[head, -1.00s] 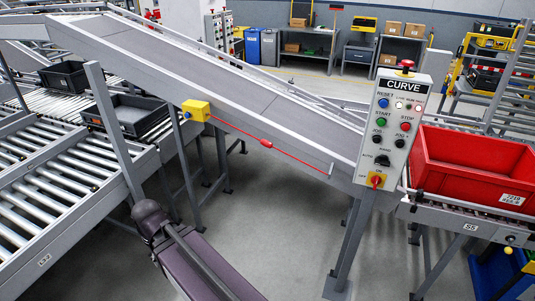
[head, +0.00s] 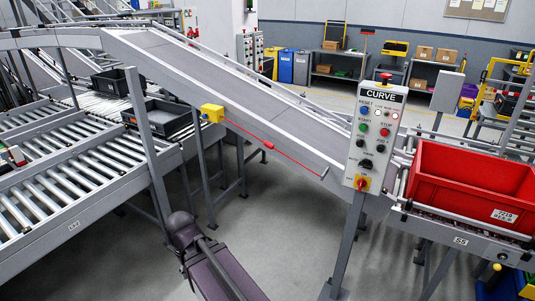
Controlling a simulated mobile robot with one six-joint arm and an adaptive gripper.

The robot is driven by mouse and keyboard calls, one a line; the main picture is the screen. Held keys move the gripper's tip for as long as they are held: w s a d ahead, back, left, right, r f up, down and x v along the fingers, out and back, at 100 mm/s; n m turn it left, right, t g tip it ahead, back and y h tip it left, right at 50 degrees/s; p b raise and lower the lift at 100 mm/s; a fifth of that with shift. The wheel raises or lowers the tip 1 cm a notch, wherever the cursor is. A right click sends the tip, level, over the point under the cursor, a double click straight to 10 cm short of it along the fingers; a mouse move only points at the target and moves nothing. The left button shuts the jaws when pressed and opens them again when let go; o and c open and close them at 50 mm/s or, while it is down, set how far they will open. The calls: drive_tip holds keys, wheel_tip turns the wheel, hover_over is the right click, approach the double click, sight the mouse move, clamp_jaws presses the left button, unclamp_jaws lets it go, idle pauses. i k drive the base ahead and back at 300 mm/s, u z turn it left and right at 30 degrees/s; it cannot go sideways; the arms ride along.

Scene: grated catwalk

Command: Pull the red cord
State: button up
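The red cord (head: 292,159) runs along the side of the sloping conveyor. It goes from a yellow switch box (head: 212,113) at its upper left down to a small bracket (head: 324,173) at its lower right. A red sleeve (head: 269,145) sits on the cord near its middle. The cord looks straight. A dark purple link of my arm shows at the bottom centre, below and in front of the cord and apart from it in the picture. My gripper is not in view.
A grey control panel marked CURVE (head: 376,138) stands on a post right of the cord. A red crate (head: 464,219) sits on the conveyor at right. Roller conveyors (head: 60,190) with black trays (head: 165,125) fill the left. Grey floor (head: 285,240) is open below the cord.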

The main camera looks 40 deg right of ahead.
sight(269, 145)
drive_tip(key=u, duration=0.15)
drive_tip(key=k, duration=0.9)
drive_tip(key=z, duration=1.55)
drive_tip(key=i, duration=1.25)
drive_tip(key=z, duration=0.05)
